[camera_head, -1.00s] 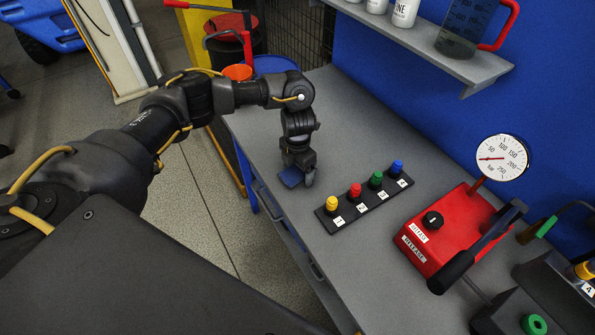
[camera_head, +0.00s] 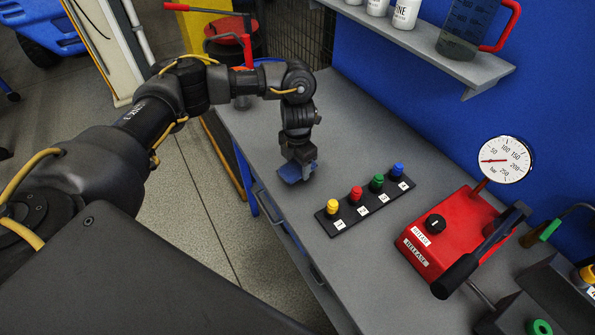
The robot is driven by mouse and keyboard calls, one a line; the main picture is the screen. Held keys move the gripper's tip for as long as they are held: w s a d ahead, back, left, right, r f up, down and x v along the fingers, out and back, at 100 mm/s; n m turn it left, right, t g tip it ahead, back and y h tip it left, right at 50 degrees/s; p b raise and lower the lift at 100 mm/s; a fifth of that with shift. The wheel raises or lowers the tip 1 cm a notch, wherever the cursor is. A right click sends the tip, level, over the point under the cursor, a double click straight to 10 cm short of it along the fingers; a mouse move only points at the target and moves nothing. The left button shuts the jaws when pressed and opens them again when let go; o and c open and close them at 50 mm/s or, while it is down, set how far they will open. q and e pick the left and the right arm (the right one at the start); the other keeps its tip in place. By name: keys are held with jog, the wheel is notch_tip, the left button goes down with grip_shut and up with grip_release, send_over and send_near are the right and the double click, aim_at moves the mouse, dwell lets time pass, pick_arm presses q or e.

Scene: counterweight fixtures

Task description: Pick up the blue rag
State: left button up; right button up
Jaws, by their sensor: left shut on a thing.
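The blue rag (camera_head: 291,174) is a small blue cloth near the left edge of the grey workbench top. My left gripper (camera_head: 300,170) points down at the rag and is shut on it. The fingers cover part of the cloth. I cannot tell whether the rag is clear of the bench. My right gripper is not in view.
A black strip (camera_head: 362,212) with yellow, red, green and blue knobs lies right of the rag. A red pump with a gauge (camera_head: 441,240) stands farther right. A shelf (camera_head: 440,55) with bottles and a jug is above the bench. The far bench top (camera_head: 350,110) is clear.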

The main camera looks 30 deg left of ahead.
pick_arm(q)
jog(key=s+r, duration=0.2)
jog(key=r, duration=0.1)
jog(key=s+r, duration=0.2)
jog(key=r, duration=0.1)
jog(key=shift+s, duration=0.35)
jog(key=s+r+b, duration=0.1)
jog(key=s+r, duration=0.3)
jog(key=s, duration=0.5)
jog(key=shift+s+b, duration=0.2)
jog(key=shift+b, duration=0.2)
